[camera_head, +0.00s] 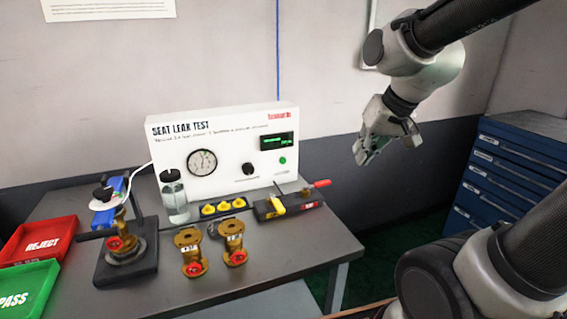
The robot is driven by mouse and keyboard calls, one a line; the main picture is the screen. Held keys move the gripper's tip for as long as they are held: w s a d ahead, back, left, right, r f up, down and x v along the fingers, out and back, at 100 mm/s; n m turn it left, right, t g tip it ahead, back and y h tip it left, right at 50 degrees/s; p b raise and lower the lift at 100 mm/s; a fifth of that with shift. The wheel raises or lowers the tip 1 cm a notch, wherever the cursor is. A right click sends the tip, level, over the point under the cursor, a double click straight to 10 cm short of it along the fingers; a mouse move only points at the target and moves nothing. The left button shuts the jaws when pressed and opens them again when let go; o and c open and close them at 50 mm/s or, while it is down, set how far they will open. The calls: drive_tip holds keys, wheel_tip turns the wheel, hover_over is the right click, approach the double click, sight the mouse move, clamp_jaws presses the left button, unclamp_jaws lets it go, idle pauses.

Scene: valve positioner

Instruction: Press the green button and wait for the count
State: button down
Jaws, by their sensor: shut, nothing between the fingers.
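The green button (282,160) is a small round on the lower right of the white Seat Leak Test panel (225,175), in the head view. A small dark display with green digits (277,142) sits just above it; the digits are too small to read. My gripper (368,157) hangs in the air to the right of the panel, apart from the button. Its fingers are shut and hold nothing.
On the grey table (290,250) stand two brass valves (192,252), a valve in a black fixture (125,245), a clear bottle (174,198) and a black block with yellow and red handles (287,204). Red (40,242) and green (28,290) trays lie left. A blue drawer cabinet (510,170) stands right.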

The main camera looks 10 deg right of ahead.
sight(283, 161)
drive_tip(key=w+a+f+m+t, duration=0.1)
drive_tip(key=w+a+f+m, duration=0.1)
drive_tip(key=w+f, duration=0.4)
drive_tip(key=w+a+f+m+t, duration=0.1)
drive_tip(key=w+a+f+m, duration=0.1)
drive_tip(key=w+a+f, duration=0.2)
drive_tip(key=w+a+f+m+t+h, duration=0.1)
drive_tip(key=w+a+f, duration=0.2)
drive_tip(key=w+f, duration=0.6)
drive_tip(key=shift+w+a+f+m, duration=0.1)
drive_tip(key=shift+w+f+m, duration=0.1)
drive_tip(key=shift+w, duration=0.6)
drive_tip(key=shift+w+f+m, duration=0.15)
drive_tip(key=shift+w+m, duration=0.05)
drive_tip(key=shift+w, duration=0.6)
drive_tip(key=shift+w, duration=0.1)
drive_tip(key=w+a, duration=0.1)
drive_tip(key=w, duration=0.7)
drive_tip(key=shift+w+a, duration=0.15)
drive_tip(key=shift+w, duration=0.1)
drive_tip(key=shift+w, duration=0.1)
drive_tip(key=shift+w, duration=0.35)
